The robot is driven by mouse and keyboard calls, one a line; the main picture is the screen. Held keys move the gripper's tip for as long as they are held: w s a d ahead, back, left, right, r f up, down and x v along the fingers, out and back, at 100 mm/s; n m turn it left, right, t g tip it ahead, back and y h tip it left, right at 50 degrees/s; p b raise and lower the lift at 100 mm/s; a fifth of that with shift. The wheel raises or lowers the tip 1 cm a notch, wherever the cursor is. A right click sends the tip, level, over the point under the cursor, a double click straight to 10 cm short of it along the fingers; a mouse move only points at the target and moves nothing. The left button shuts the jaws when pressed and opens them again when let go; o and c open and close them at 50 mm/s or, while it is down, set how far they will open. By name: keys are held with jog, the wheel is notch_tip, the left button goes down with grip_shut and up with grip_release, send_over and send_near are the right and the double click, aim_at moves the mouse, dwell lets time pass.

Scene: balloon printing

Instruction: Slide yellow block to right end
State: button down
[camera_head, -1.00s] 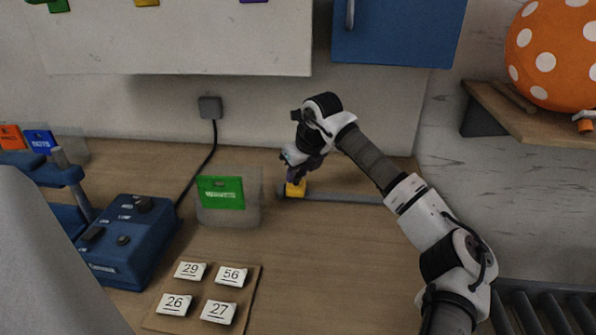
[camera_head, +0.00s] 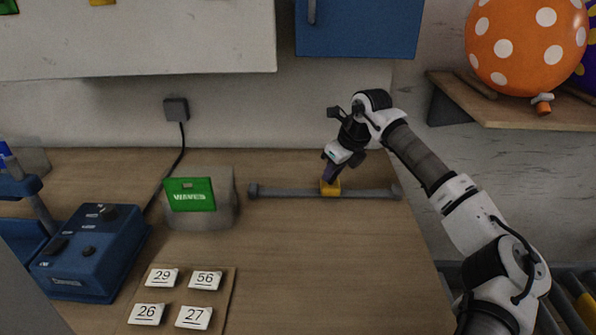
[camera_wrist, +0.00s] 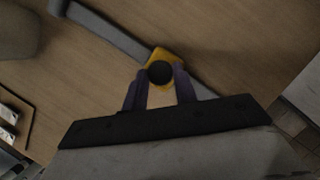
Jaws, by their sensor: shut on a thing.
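The yellow block (camera_head: 331,187) sits on a grey rail (camera_head: 285,192) on the wooden table, a little right of the rail's middle. The rail has a raised stop at each end, and bare rail shows on both sides of the block. My gripper (camera_head: 329,178) reaches down from above and is shut on the block. In the wrist view, the fingers (camera_wrist: 160,88) close around a dark round knob on top of the yellow block (camera_wrist: 164,56). The rail (camera_wrist: 110,38) runs diagonally there, and its lower part is hidden behind the gripper.
A blue machine (camera_head: 90,250) and a board with number tiles (camera_head: 178,295) lie further left and front. A shelf (camera_head: 500,105) with an orange balloon (camera_head: 525,45) is at right.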

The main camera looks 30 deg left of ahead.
jog(key=p, duration=0.1)
send_over(381, 194)
jog(key=shift+w, duration=0.15)
jog(key=c, duration=1.1)
grip_release()
jog(key=b+v, duration=0.1)
jog(key=v, duration=1.2)
jog(key=shift+d+r+b, duration=0.1)
jog(key=shift+r+b, duration=0.3)
